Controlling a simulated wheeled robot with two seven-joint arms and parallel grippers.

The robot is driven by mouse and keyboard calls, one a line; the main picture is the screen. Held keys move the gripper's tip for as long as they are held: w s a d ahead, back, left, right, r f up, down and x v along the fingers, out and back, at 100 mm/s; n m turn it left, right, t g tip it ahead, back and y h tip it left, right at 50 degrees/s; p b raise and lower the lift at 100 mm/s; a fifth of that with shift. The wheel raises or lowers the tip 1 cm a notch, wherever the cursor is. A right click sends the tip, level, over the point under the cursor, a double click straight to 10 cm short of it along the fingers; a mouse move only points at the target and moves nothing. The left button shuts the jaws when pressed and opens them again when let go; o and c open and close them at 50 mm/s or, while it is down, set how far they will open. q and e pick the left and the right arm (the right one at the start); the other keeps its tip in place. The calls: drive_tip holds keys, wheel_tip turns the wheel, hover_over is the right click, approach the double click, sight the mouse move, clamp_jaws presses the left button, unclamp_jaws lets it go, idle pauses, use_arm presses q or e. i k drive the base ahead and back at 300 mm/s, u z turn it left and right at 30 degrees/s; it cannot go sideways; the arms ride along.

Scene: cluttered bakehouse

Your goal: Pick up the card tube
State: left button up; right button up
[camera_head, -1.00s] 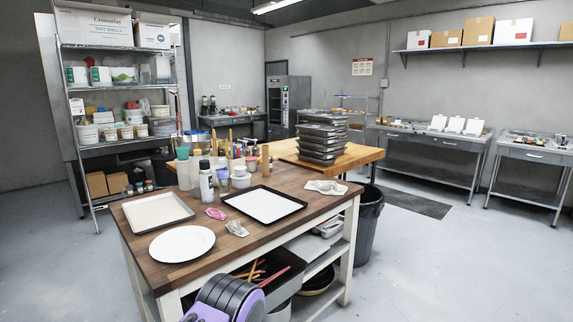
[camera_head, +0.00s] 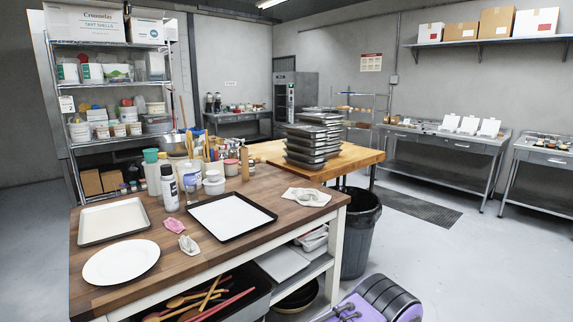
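A slim brown upright cylinder (camera_head: 245,163), which looks like the card tube, stands on the wooden worktable (camera_head: 255,241). It is at the back of the table, behind the black-rimmed tray and right of the jars and bottles. Its lower end is partly hard to make out at this size. Neither of my grippers shows in the head view.
A black-rimmed tray (camera_head: 232,215), a pale tray (camera_head: 125,220), a white plate (camera_head: 121,262) and a crumpled cloth (camera_head: 306,196) lie on the table. Stacked dark pans (camera_head: 311,148) stand behind. A black bin (camera_head: 360,225) stands right of the table. Open floor lies further right.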

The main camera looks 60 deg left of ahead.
sight(245, 150)
drive_tip(key=i, duration=0.85)
drive_tip(key=u, duration=1)
drive_tip(key=i, duration=0.7)
drive_tip(key=u, duration=0.85)
